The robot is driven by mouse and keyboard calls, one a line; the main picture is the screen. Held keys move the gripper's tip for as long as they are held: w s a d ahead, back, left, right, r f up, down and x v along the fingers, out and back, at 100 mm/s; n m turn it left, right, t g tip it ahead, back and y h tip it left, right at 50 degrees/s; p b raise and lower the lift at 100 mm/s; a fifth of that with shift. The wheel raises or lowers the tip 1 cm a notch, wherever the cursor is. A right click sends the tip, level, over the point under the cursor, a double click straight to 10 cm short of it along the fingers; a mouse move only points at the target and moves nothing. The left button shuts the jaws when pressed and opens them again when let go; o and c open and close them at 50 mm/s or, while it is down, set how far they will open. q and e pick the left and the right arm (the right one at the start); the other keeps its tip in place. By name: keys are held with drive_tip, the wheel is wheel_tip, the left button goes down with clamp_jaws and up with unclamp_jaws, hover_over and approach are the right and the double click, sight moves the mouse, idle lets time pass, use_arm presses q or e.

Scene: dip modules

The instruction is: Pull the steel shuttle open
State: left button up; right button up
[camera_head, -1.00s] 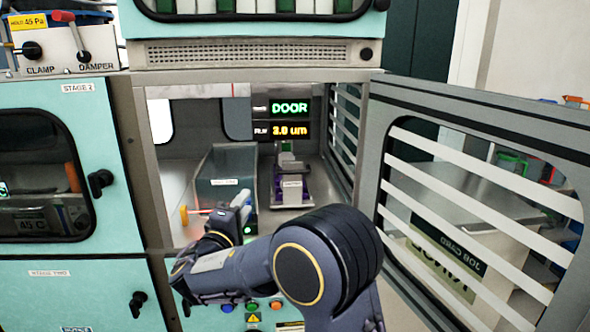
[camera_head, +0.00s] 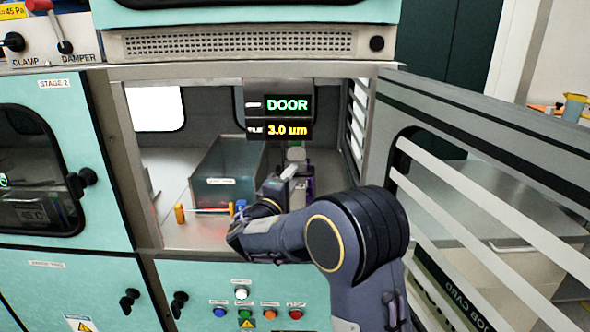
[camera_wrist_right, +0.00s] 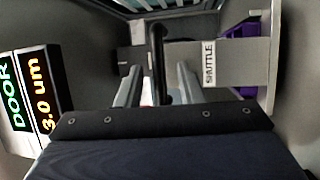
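The steel shuttle (camera_wrist_right: 240,50), a grey plate labelled SHUTTLE with purple parts beside it, fills the upper part of the right wrist view. Its upright black handle (camera_wrist_right: 157,65) stands between the fingers of my right gripper (camera_wrist_right: 158,88). The fingers are apart, with a visible gap on each side of the handle. In the head view my right gripper (camera_head: 284,180) is inside the open chamber, in front of the shuttle, and hides most of it. A purple edge of the shuttle (camera_head: 310,187) shows beside the gripper. My left gripper is not in view.
A grey open bin (camera_head: 222,182) stands left of the gripper, with a small orange-ended rod (camera_head: 180,213) before it. The barred door (camera_head: 480,200) stands open at the right. A display (camera_head: 280,117) reading DOOR and 3.0 um hangs above. Buttons (camera_head: 246,313) line the front panel.

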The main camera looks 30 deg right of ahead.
drive_tip(key=shift+x, duration=1)
drive_tip(key=shift+c, duration=0.2)
clamp_jaws()
